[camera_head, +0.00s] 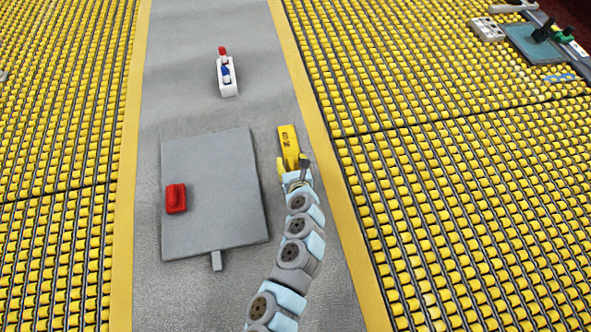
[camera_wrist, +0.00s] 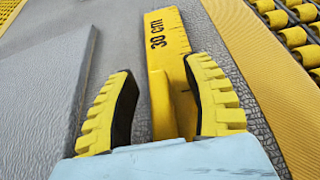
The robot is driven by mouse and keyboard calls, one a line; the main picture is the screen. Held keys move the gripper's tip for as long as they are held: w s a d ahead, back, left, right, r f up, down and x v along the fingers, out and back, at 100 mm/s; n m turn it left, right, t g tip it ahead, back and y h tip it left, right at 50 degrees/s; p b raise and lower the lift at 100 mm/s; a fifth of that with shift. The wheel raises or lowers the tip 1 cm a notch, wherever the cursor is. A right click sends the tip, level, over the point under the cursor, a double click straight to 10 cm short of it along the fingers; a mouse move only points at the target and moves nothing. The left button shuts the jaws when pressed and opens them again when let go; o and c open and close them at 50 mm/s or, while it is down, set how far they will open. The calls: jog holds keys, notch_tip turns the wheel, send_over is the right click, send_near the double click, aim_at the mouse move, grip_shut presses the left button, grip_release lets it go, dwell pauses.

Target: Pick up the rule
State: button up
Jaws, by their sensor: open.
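The rule is a yellow bar (camera_wrist: 168,40) marked "30 cm", lying on the grey floor strip. In the wrist view it runs from the top middle down between my gripper's fingers, with a raised yellow ridge at its near part. In the head view the rule (camera_head: 289,141) lies right of the grey board, its near end hidden by my gripper. My gripper (camera_wrist: 160,105) is open, its yellow, black-lined fingers on either side of the rule's near part. A gap shows at the left finger; the right finger overlaps the rule's edge in the picture, and I cannot tell if they touch.
A grey board (camera_head: 220,190) lies left of the rule with a red block (camera_head: 176,198) on its left edge. A white holder (camera_head: 227,80) with red and blue items stands farther back. Yellow roller beds (camera_head: 450,70) flank the strip. Free floor lies beyond the rule.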

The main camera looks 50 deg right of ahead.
jog(key=shift+a, duration=0.1)
grip_shut()
dwell(0.3)
